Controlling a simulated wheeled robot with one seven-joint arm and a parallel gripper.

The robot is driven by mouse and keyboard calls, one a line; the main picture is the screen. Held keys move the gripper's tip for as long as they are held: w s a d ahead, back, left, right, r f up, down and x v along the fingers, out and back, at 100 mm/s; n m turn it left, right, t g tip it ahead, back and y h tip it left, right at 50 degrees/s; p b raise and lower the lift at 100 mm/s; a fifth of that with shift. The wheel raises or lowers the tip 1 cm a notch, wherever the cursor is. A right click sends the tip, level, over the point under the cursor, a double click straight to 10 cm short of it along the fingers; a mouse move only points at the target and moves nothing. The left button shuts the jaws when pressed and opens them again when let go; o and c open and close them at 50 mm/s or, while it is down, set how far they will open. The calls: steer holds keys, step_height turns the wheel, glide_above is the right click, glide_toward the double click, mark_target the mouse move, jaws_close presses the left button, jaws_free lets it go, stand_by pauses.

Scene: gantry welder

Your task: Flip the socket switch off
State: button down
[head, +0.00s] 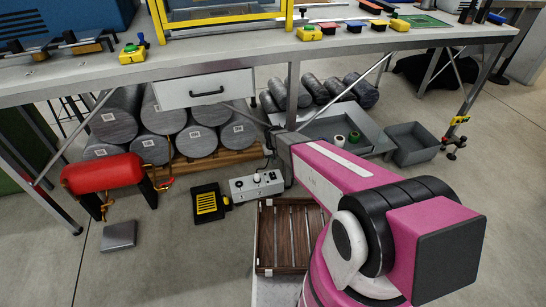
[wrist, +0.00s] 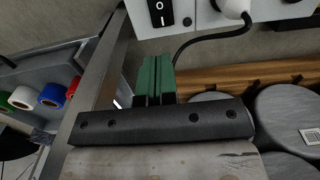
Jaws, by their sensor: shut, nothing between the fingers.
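The socket switch (wrist: 160,12) is a black rocker with white marks on a light grey box (wrist: 196,18), at the top of the wrist view and partly cut off by the edge. What appears to be the same box (head: 262,188) stands on the floor under the workbench in the head view. My gripper (wrist: 155,62) has green fingers, shut together and empty. Its tips lie just below the switch in the wrist picture; I cannot tell whether they touch the box. In the head view my fingers cannot be made out at the arm's end.
A white plug (wrist: 234,8) with a black cable sits in the box beside the switch. A bench leg (head: 292,110) stands close to my arm. Grey cylinders (head: 155,148) lie on a wooden pallet behind. A slatted wooden crate (head: 266,238) is in front of the box.

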mark_target(273, 173)
step_height(273, 173, down, 9)
stand_by(0.3)
steer(key=shift+w, duration=0.1)
